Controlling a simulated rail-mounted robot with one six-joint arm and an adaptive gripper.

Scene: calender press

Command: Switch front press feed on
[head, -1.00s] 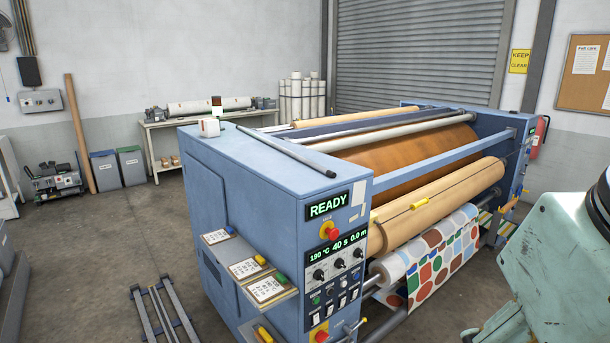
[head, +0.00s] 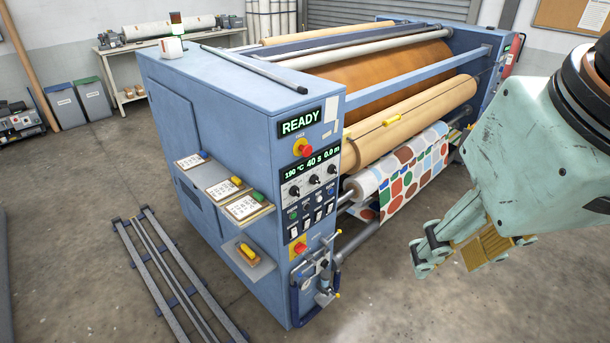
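The blue calender press (head: 215,110) stands in the middle of the head view. Its front control panel (head: 309,190) carries a green READY display (head: 300,122), a readout (head: 299,167) showing 190 °C, 40 s and 0.0 m, and black knobs. Below the knobs is a row of small switches (head: 312,222); their labels and positions are too small to read. My gripper (head: 450,258) is at the right, pale green with jointed fingers, apart from the panel with floor between them. Its fingertips are not clear enough to judge the opening, and I see nothing held.
Red emergency buttons (head: 304,147) sit above and below the panel controls. Shelves with clipboards (head: 243,206) stick out from the press's left side. A patterned fabric roll (head: 408,170) lies right of the panel. Rails (head: 165,270) lie on the floor at left. Floor in front is clear.

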